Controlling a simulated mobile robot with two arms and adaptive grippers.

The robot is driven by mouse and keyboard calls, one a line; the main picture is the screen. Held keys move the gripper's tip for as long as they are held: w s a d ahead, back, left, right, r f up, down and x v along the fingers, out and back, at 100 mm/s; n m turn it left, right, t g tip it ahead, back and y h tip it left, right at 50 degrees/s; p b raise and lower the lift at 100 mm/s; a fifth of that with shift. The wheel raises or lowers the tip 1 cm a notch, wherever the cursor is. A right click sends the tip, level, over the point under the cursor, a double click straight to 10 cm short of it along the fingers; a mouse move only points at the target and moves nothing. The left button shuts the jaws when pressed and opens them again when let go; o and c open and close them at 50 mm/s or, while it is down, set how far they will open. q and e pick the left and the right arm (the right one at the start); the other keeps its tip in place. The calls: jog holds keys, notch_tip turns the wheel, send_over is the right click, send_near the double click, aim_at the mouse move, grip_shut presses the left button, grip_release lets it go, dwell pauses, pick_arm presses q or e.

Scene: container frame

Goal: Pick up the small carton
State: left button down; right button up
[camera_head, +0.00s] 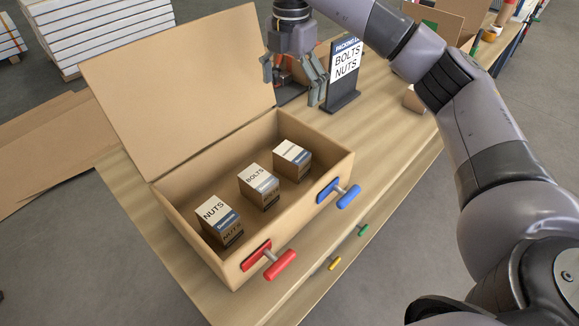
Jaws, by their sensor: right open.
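Three small cartons stand inside a large open cardboard box (178,222). One is labelled NUTS (219,222), one BOLTS (259,186), and the third carton (292,160) has a label too small to read. All have brown sides and white-and-blue labels. My right gripper (291,84) is open and points down behind the box's far right corner, apart from all three cartons. An orange and grey object (290,70) shows partly behind and between its fingers; I cannot tell whether they touch it. My left gripper is out of view.
The box's lid (180,80) stands raised at the back. Red (270,261) and blue (339,192) handles stick out in front. A sign reading BOLTS NUTS (346,65) stands right of the gripper. My right arm crosses the right side. Bare table (375,130) lies right of the box.

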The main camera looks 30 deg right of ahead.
notch_tip(320, 180, down, 4)
jog(key=r+b, duration=0.1)
jog(key=b, duration=0.1)
jog(key=p, duration=0.2)
send_near(292, 151)
jog(key=f, duration=0.5)
jog(key=shift+s+a+f, duration=0.15)
jog(key=shift+a+f, duration=0.05)
jog(key=shift+a, duration=0.1)
jog(key=f, duration=0.1)
jog(key=f+p, duration=0.1)
jog(key=f, duration=0.1)
jog(key=f+p, duration=0.1)
jog(key=shift+d+f, duration=0.25)
jog(key=shift+f, duration=0.55)
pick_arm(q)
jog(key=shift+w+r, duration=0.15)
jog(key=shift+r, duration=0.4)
pick_arm(e)
jog(key=c, duration=1.5)
jog(key=shift+r, duration=0.1)
jog(key=shift+r, duration=0.1)
